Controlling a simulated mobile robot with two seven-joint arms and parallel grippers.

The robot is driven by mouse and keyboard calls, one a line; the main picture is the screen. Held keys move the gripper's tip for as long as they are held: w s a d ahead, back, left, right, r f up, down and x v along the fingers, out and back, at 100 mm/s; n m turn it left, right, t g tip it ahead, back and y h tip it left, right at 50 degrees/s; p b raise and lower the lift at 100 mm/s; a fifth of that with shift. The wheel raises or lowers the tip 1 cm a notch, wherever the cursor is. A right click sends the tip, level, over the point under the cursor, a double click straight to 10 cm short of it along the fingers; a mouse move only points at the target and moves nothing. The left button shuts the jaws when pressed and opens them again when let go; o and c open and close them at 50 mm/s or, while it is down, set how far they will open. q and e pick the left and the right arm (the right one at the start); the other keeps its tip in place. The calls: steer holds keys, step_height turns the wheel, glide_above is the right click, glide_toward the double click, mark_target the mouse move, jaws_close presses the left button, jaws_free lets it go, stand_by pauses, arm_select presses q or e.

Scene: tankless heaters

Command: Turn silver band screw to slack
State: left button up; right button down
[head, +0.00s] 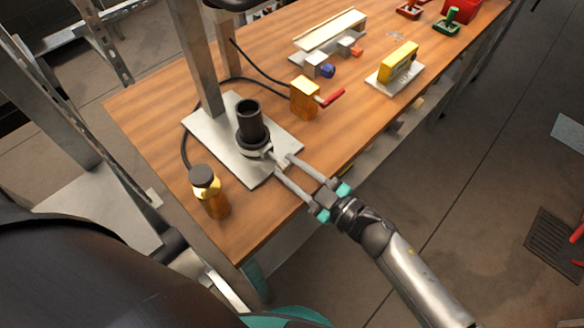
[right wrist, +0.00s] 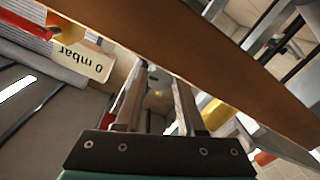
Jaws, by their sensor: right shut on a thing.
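A black pipe (head: 251,122) stands upright on a pale metal plate (head: 221,148) on the wooden table. The silver band (head: 256,153) goes around the pipe's lower part. My right gripper (head: 280,161) reaches in from the lower right, its two long fingers at the front right of the band. It is shut on a small light piece at the band, which I take to be the band screw; the fingers largely hide it. In the right wrist view, the fingers (right wrist: 157,82) point away from the camera with a small grey part between their tips. My left gripper is out of view.
An amber jar with a dark lid (head: 209,190) stands left of the plate. A metal post (head: 196,60) rises behind the pipe. The wooden table edge (right wrist: 215,55) runs close above the fingers.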

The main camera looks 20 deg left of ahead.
steer(key=c, duration=0.5)
jaws_free()
steer(key=p+v, duration=0.1)
steer(key=v, duration=1.4)
steer(key=shift+d, duration=0.15)
